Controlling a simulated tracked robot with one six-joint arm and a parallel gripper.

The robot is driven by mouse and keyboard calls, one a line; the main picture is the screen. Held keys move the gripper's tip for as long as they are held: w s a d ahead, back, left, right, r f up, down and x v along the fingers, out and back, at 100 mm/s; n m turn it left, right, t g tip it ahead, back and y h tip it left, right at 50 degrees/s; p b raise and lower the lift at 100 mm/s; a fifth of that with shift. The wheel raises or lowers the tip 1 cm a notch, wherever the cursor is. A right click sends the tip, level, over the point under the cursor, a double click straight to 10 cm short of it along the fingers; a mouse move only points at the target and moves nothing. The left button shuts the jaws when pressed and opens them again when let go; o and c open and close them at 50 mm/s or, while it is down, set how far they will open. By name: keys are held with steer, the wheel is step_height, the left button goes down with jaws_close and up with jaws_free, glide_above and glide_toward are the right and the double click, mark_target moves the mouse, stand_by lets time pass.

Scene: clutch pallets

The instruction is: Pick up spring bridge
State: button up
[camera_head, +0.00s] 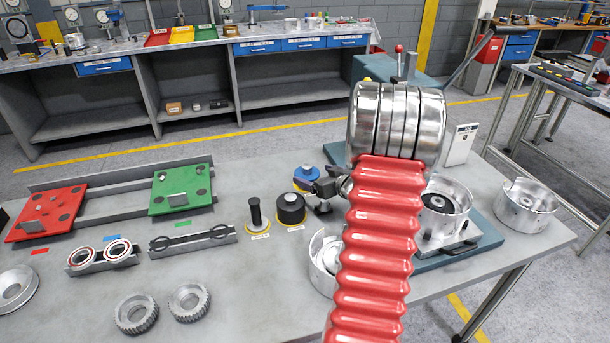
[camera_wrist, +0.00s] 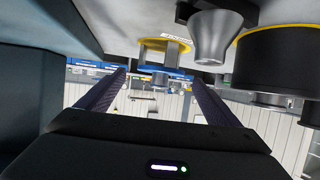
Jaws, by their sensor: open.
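A blue round piece with a grey block on it (camera_head: 306,173) stands on the bench, right of the black tools; I take it for the spring bridge, though no readable label confirms this. In the wrist view, which looks upside down, the blue piece (camera_wrist: 165,70) shows with its grey upright parts and a yellow ring, ahead of and between my fingers. My gripper (camera_head: 320,187) is close beside it in the head view; its open fingers also show in the wrist view (camera_wrist: 155,88). Nothing is held. My red arm hides part of the bench.
A thick black cylinder (camera_head: 291,208) stands close to the blue piece, and a thin black peg (camera_head: 255,216) is left of it. A green plate (camera_head: 181,188) and red plate (camera_head: 46,213) lie on rails at left. A metal drum (camera_head: 528,207) stands at right.

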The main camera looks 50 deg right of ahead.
mark_target(310, 173)
steer(key=shift+x, duration=2.05)
steer(key=shift+x, duration=2.65)
steer(key=shift+r, duration=0.2)
steer(key=shift+c, duration=0.6)
steer(key=shift+w, duration=0.1)
steer(key=c, duration=1.2)
